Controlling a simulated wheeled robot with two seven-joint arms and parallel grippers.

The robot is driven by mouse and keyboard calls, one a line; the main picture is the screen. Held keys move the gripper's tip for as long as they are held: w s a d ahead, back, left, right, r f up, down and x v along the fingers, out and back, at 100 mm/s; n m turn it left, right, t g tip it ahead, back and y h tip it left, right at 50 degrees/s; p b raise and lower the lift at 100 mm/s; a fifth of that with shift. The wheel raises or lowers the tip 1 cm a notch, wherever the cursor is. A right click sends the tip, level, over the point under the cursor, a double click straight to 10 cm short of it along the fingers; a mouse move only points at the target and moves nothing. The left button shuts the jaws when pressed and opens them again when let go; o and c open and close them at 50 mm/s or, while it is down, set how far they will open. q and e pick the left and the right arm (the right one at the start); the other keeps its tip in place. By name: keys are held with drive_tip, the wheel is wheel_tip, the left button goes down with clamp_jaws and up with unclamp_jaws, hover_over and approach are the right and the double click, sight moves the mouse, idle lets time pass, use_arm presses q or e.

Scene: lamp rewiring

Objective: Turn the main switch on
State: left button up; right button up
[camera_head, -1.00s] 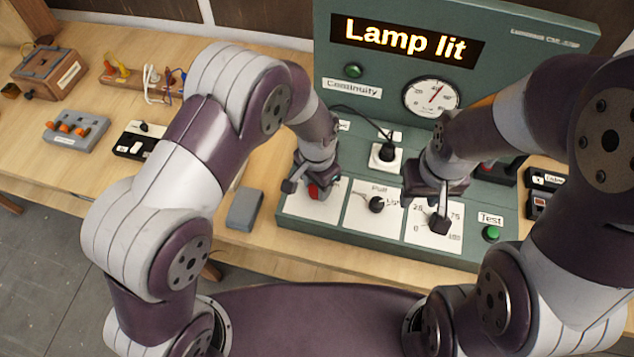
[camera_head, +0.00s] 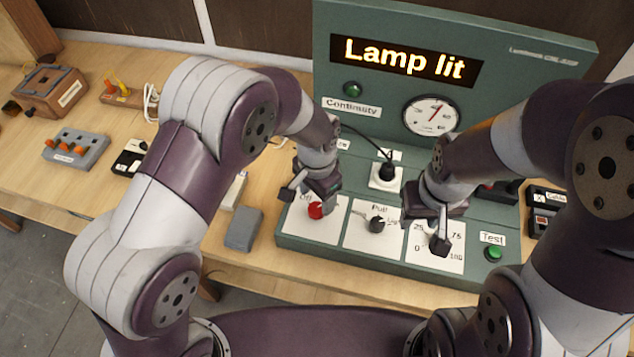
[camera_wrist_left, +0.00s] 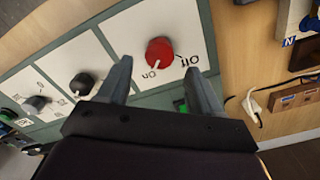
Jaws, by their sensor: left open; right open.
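The main switch is a red round knob (camera_head: 316,210) on a white plate at the panel's left end. In the left wrist view the red knob (camera_wrist_left: 160,52) has its white pointer at the "On" mark. My left gripper (camera_head: 308,197) is open just behind and above the knob. In its wrist view the gripper's fingers (camera_wrist_left: 162,78) are spread to either side below the knob, apart from it and holding nothing. My right gripper (camera_head: 428,218) is open over the dial with the 0 to 100 scale; its fingertips are partly hidden.
The green panel (camera_head: 480,262) shows "Lamp lit" on its display (camera_head: 405,60). A black knob (camera_head: 376,223) sits between the grippers, and a green test button (camera_head: 493,253) is at right. A grey block (camera_head: 243,229) lies left of the panel. Terminal blocks (camera_head: 76,149) stand farther left.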

sight(318, 205)
use_arm(q)
wheel_tip(318, 205, up, 9)
drive_tip(key=b, duration=0.1)
idle(0.3)
drive_tip(key=s+a+n, duration=0.4)
drive_tip(key=s+a, duration=0.1)
drive_tip(key=a, duration=0.4)
drive_tip(key=s+a+f+n+t, duration=0.1)
drive_tip(key=s+a+n, duration=0.4)
drive_tip(key=a, duration=0.4)
drive_tip(key=shift+s+a+f, duration=0.15)
drive_tip(key=shift+s+f, duration=0.1)
drive_tip(key=shift+s, duration=0.1)
